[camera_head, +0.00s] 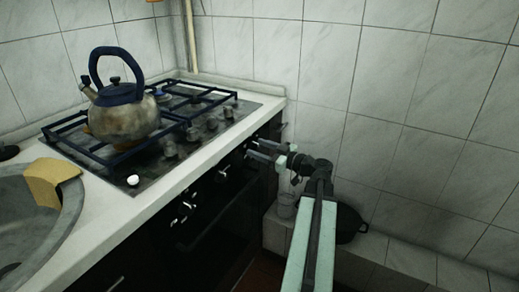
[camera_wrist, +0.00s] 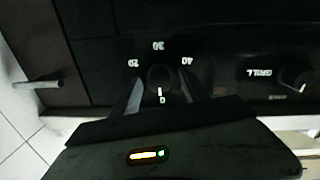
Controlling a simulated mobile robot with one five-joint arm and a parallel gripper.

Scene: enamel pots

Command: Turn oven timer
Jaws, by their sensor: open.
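The oven timer knob (camera_wrist: 160,77) is a round black dial on the dark oven panel (camera_wrist: 225,58) in the wrist view. Marks 20, 30 and 40 surround it, with 0 below. Its white pointer line points down at the 0. My gripper (camera_wrist: 161,84) is open, with one finger on each side of the knob; I cannot tell whether either finger touches it. In the head view my gripper (camera_head: 259,151) reaches left to the right end of the oven front. The timer knob cannot be made out clearly there.
A GRILL knob (camera_wrist: 297,79) sits right of the timer. A metal bar (camera_wrist: 38,82) sticks out at left. A worn kettle (camera_head: 122,122) stands on the gas hob (camera_head: 150,170). A tiled wall (camera_head: 400,130) bounds the right.

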